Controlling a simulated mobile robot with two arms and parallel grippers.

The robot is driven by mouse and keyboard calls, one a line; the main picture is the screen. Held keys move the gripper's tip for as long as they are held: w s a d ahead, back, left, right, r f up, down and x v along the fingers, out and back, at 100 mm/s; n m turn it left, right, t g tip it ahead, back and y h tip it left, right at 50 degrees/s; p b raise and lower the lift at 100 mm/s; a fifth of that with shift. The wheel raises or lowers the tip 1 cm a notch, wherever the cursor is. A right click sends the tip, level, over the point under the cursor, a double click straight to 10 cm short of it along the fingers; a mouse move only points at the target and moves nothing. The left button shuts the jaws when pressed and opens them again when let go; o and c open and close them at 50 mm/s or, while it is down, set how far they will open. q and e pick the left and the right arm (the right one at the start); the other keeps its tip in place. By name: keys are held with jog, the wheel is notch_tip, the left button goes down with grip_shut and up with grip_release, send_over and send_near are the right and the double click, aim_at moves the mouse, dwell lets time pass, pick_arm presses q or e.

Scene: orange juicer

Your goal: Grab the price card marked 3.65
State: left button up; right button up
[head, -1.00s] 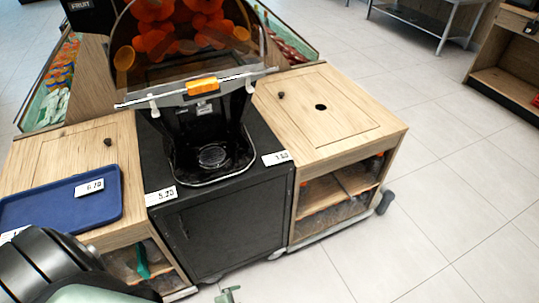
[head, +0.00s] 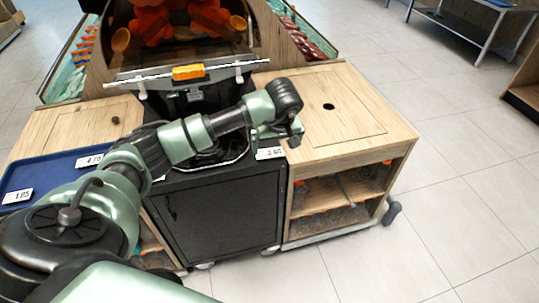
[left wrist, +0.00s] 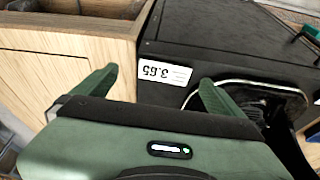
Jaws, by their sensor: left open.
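The white price card marked 3.65 (head: 270,153) lies on the front right corner of the black juicer cabinet (head: 225,210). In the left wrist view the card (left wrist: 164,74) appears upside down, with its number readable. My left gripper (head: 273,137) is just above and beside the card in the head view. In the left wrist view its two green fingers (left wrist: 157,80) are spread apart, with the card showing between and beyond the tips. Nothing is held. My right gripper is not in view.
The orange juicer (head: 190,75) stands behind the card, its base partly hidden by my arm. A wooden counter (head: 345,120) adjoins on the right. A blue tray (head: 50,172) with other price cards lies on the left counter. Open floor is at right.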

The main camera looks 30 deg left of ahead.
aim_at(270, 153)
pick_arm(q)
jog(key=shift+y, duration=0.3)
jog(key=x, duration=0.3)
jog(key=a+p+x, duration=0.1)
jog(key=x, duration=0.3)
jog(key=shift+w+a, duration=0.15)
jog(key=shift+a, duration=0.1)
jog(key=shift+r, duration=0.1)
jog(key=c, duration=1.2)
